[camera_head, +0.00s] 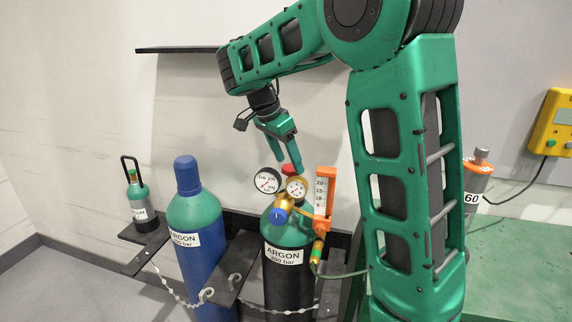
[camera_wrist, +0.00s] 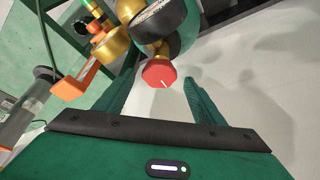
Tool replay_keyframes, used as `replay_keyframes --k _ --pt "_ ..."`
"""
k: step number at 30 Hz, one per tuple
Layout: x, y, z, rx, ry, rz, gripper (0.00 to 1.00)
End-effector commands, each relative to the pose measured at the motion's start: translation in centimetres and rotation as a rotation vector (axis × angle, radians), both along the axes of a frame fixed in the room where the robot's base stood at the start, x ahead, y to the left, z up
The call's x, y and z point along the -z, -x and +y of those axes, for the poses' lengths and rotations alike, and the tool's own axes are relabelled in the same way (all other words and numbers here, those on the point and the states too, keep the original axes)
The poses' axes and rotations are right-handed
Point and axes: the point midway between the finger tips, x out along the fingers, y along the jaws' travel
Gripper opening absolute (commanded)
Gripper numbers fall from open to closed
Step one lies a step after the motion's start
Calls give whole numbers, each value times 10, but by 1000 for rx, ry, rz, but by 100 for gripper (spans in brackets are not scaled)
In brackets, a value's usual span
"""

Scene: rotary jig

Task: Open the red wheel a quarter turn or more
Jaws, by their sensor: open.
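The red wheel (camera_wrist: 159,74) shows in the wrist view as a small red knob with a white line on its face. It sits between the tips of my open gripper (camera_wrist: 160,84), apart from both fingers. In the head view the red wheel (camera_head: 289,168) is a small red piece atop the black-and-green argon cylinder (camera_head: 288,270), behind the gauges. My gripper (camera_head: 293,156) points down just above it, and its fingers partly overlap it in the picture. The gripper holds nothing.
Two round gauges (camera_head: 267,181) and an orange flowmeter (camera_head: 324,190) crowd the valve. A blue argon cylinder (camera_head: 193,240) and a small bottle (camera_head: 140,198) stand left, with a chain (camera_head: 190,302) in front. A dark shelf (camera_head: 180,49) is on the wall.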

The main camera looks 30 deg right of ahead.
Motion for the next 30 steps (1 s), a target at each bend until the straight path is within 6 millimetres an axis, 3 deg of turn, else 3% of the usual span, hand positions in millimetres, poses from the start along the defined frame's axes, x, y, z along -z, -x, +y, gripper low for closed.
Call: replay_keyframes --k 6,15,20,21,30 --pt "15 0 -6 0 0 1 63" --pt "16 -1 -7 0 0 0 63" --pt "16 -1 -7 -1 0 0 25" --pt "16 -1 -7 -1 0 -1 22" --pt "15 -1 -7 -28 0 -2 22"
